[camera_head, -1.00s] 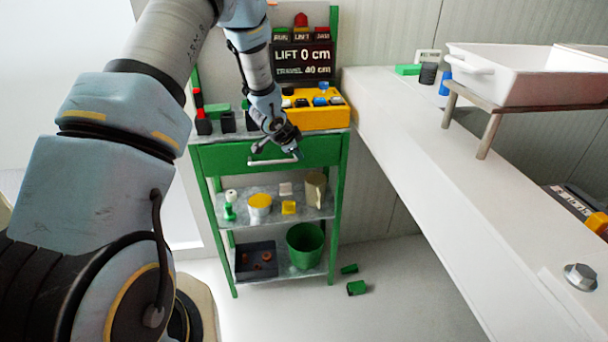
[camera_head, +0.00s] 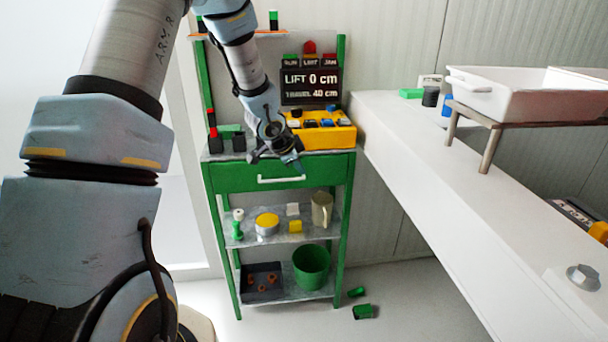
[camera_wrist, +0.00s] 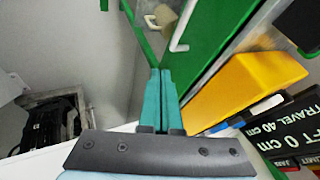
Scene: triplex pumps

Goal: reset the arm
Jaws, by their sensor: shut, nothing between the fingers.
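My arm reaches from the left over the green shelf cart (camera_head: 225,178). My gripper (camera_head: 302,172) is in front of the cart's top, close to the drawer front and above the left of the yellow control box (camera_head: 325,134) in picture depth. In the wrist view, the two teal fingers of my gripper (camera_wrist: 160,75) lie together with nothing between them. The yellow box (camera_wrist: 228,88) shows to their right. The drawer's white handle (camera_head: 281,180) is apart from the fingers, and the drawer looks shut.
The lower shelves hold a yellow-topped tin (camera_head: 267,222), a beige jug (camera_head: 322,208), a green bucket (camera_head: 311,266) and a dark tray (camera_head: 262,293). Green pieces (camera_head: 362,311) lie on the floor. A white bench (camera_head: 420,170) with a white basin (camera_head: 520,97) stands at right.

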